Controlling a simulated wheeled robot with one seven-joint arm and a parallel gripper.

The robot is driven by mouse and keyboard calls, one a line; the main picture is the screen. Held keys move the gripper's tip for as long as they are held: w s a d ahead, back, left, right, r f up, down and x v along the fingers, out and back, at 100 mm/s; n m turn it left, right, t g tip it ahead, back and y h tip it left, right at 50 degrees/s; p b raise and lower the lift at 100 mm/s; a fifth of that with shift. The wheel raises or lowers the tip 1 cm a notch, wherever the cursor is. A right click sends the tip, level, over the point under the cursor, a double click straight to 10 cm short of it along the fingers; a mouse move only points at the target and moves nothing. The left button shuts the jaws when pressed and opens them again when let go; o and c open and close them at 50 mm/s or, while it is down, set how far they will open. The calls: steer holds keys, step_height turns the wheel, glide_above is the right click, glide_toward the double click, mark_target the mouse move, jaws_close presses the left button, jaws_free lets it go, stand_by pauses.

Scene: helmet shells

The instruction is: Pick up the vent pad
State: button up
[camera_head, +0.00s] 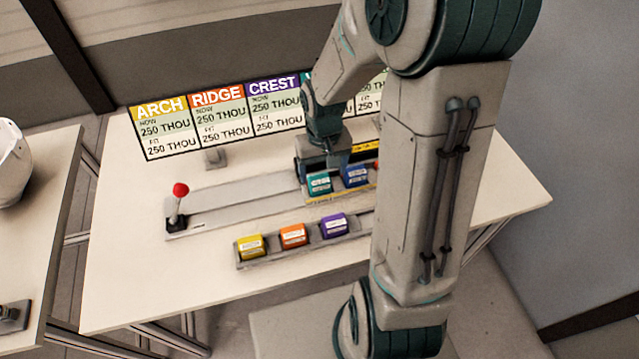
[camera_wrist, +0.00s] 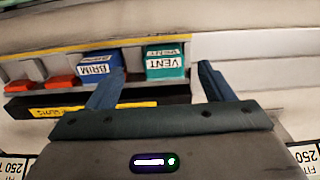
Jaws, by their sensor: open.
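The vent pad is a teal block with a white VENT label. It shows in the wrist view (camera_wrist: 165,63), lined up between my gripper's two fingers (camera_wrist: 162,75), with no clear contact. In the head view the teal pad (camera_head: 319,184) sits at the left end of the rear holder, just below my gripper (camera_head: 325,160). My gripper is open and empty. In the head view my wrist hides most of the fingers. The blue BRIM pad (camera_wrist: 98,66) sits beside the vent pad, near the left finger; it also shows in the head view (camera_head: 356,177).
Red blocks (camera_wrist: 63,82) stand along the same holder, beyond the BRIM pad. A front tray (camera_head: 290,252) holds yellow, orange and purple pads. A red-knobbed lever (camera_head: 180,190) stands left by a flat track (camera_head: 235,203). A labelled board (camera_head: 217,130) stands behind.

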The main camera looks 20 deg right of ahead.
mark_target(320, 181)
steer(key=shift+w+a+f, duration=0.1)
steer(key=shift+w+f, duration=0.05)
steer(key=shift+f, duration=0.9)
steer(key=shift+w+a+f, duration=0.1)
steer(key=shift+w+f, duration=0.05)
steer(key=shift+f, duration=0.85)
steer(key=shift+w+f, duration=0.15)
steer(key=shift+f, duration=0.9)
steer(key=c, duration=1.1)
